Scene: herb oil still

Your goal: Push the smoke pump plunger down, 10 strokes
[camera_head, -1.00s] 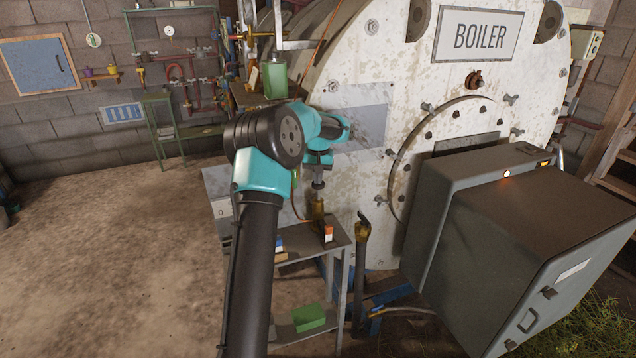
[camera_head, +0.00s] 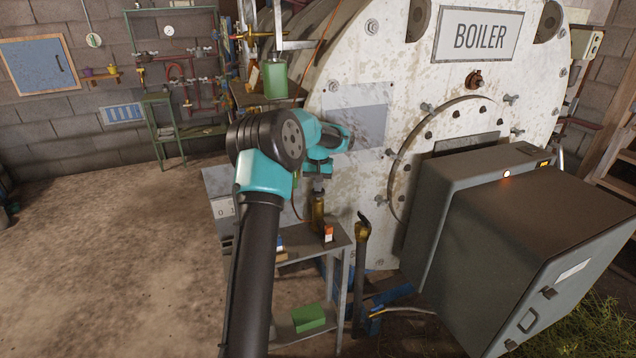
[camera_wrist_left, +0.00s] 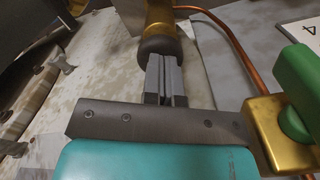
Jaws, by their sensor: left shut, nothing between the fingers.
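The smoke pump (camera_head: 318,208) is an upright brass cylinder on the small grey stand, against the boiler front. In the left wrist view its brass body (camera_wrist_left: 160,14) shows at the top, with a dark rounded plunger knob (camera_wrist_left: 158,47) at its near end. My left gripper (camera_head: 318,187) is above the pump, pointing down. In the left wrist view its two grey fingers (camera_wrist_left: 164,62) are closed together and empty, with their tips at the knob, seemingly touching it. The plunger rod is hidden. My right gripper is in neither view.
The grey stand (camera_head: 338,243) holds a small orange and white box (camera_head: 328,233), with a green box (camera_head: 309,318) on its lower shelf. A copper pipe (camera_wrist_left: 238,48) and a green knob (camera_wrist_left: 298,80) are close beside my left gripper. A dark cabinet (camera_head: 540,240) stands right.

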